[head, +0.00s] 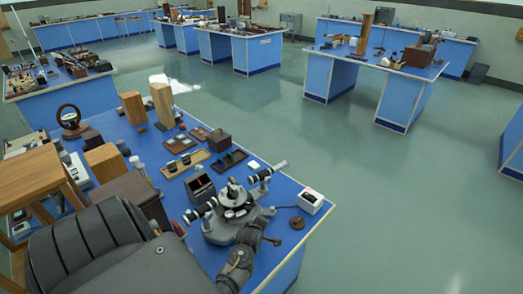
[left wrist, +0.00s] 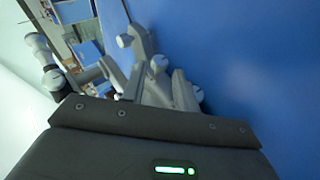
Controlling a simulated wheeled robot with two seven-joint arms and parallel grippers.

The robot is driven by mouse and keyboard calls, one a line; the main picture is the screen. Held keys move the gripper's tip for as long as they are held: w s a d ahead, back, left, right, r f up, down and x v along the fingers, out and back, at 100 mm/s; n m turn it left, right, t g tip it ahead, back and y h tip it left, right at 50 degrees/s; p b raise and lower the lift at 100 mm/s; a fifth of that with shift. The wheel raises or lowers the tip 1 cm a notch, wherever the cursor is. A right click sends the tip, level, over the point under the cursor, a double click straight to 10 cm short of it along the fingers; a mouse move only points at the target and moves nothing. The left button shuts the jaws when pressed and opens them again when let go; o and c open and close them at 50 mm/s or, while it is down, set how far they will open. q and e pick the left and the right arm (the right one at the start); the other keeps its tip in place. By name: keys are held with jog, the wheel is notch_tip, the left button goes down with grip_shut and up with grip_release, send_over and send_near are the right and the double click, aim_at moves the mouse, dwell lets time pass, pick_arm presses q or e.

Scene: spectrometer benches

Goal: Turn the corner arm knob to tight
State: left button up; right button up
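In the left wrist view my left gripper (left wrist: 158,88) points at grey instrument parts with pale round ends (left wrist: 160,62). Its two fingers look a little apart, with grey parts showing between and behind them. I cannot tell whether they touch anything. The corner arm knob cannot be made out. My right gripper is not in view.
Wooden blocks (head: 162,104) and trays fill the bench behind. Open floor (head: 400,210) is to the right.

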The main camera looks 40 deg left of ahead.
pick_arm(q)
jog(key=shift+x, duration=0.9)
jog(key=shift+w+a+f, duration=0.15)
jog(key=shift+w+f, duration=0.1)
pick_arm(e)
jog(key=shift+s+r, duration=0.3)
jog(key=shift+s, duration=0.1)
pick_arm(q)
grip_shut()
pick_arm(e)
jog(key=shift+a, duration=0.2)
